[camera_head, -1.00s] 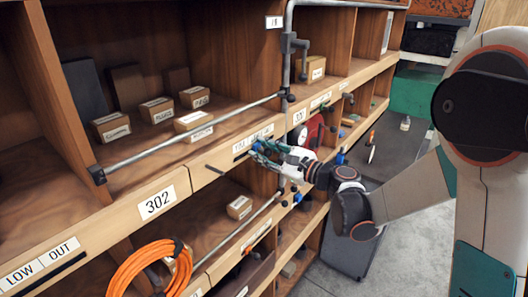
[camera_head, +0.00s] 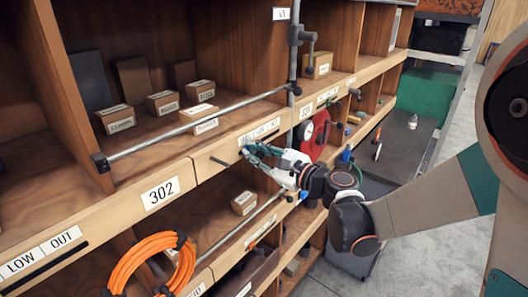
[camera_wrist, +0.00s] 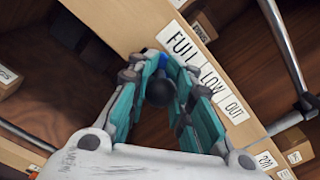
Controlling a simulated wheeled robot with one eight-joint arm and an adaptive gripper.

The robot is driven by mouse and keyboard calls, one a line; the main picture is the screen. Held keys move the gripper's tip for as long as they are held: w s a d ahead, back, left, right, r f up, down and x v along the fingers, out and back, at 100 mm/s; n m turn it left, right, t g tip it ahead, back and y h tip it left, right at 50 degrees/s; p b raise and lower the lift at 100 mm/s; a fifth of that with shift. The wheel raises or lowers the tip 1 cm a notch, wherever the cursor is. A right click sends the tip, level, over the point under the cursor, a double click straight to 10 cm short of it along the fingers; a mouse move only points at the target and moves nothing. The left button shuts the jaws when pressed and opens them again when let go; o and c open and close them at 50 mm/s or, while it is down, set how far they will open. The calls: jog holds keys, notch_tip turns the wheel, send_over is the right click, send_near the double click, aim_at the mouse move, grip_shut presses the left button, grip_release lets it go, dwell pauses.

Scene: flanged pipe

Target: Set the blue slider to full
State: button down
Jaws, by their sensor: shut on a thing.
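The blue slider (camera_wrist: 151,53) shows as a small blue patch at the edge of the wooden shelf front in the wrist view, partly hidden by my fingers. It lies beside the FULL end of the white label strip (camera_wrist: 206,76), which reads FULL, LOW, OUT. My gripper (camera_wrist: 160,96) is shut on the slider, its teal-padded fingers on both sides. A dark round knob (camera_wrist: 160,92) shows between the fingers. In the head view my gripper (camera_head: 250,152) is at the shelf front just below the label strip, and the slider is mostly hidden there.
A grey rail (camera_head: 200,122) runs above, joined to an upright pipe (camera_head: 294,60). Small boxes (camera_head: 117,120) stand on the shelf. An orange cable coil (camera_head: 150,262) hangs lower left.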

jog(key=shift+s+a+f, duration=0.1)
jog(key=shift+s, duration=0.05)
jog(key=c, duration=1.8)
grip_release()
jog(key=o, duration=0.4)
jog(key=shift+s+a, duration=0.1)
jog(key=shift+s, duration=0.05)
jog(key=shift+o, duration=0.2)
jog(key=v, duration=1.2)
